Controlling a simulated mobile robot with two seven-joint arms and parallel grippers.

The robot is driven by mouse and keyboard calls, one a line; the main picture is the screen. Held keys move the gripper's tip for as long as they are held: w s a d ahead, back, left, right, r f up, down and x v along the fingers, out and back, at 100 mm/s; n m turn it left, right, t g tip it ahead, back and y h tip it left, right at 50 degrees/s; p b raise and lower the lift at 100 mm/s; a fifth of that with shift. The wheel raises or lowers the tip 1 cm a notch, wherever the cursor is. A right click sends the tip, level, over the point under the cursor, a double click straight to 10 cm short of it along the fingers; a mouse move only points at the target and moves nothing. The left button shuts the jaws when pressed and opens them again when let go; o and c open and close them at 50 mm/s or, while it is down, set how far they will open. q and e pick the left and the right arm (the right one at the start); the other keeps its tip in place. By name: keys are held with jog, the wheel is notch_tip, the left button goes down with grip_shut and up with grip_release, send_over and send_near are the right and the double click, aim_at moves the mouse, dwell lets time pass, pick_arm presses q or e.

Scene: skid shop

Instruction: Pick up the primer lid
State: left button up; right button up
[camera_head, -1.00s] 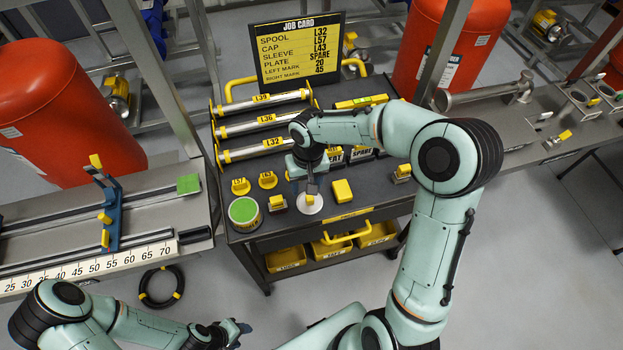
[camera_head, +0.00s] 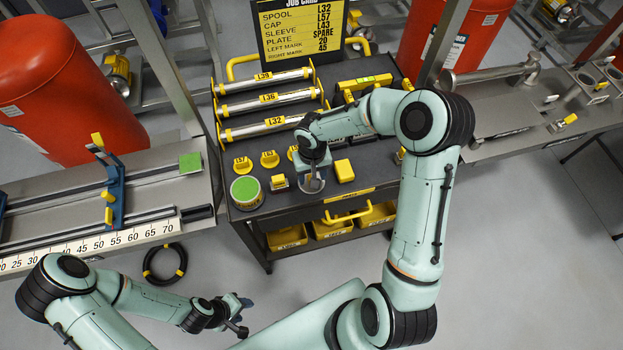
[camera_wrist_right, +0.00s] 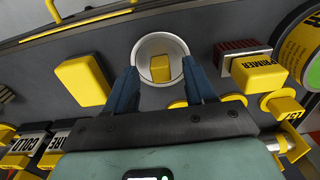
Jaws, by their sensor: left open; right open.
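The likely primer lid is a round pale dish with a yellow knob (camera_wrist_right: 160,68) in the right wrist view. In the head view its pale rim (camera_head: 311,187) shows on the cart top under my right gripper (camera_head: 314,178), which hides much of it. In the wrist view my right gripper (camera_wrist_right: 163,84) is open. Its two blue fingers reach down either side of the knob, at the near part of the rim. Contact cannot be told. My left gripper (camera_head: 240,315) is open and empty above the floor at the lower left, away from the cart.
A green-topped tin (camera_head: 246,190) stands left of the lid, with a yellow-topped block labelled PRIMER (camera_wrist_right: 258,72) between them. A plain yellow block (camera_head: 344,170) is close on the right. Yellow caps (camera_head: 270,159) and labelled tubes (camera_head: 264,98) lie behind. The cart's front edge is near.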

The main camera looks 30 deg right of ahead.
jog(key=shift+f, duration=0.75)
grip_shut()
jog(key=shift+r, duration=0.15)
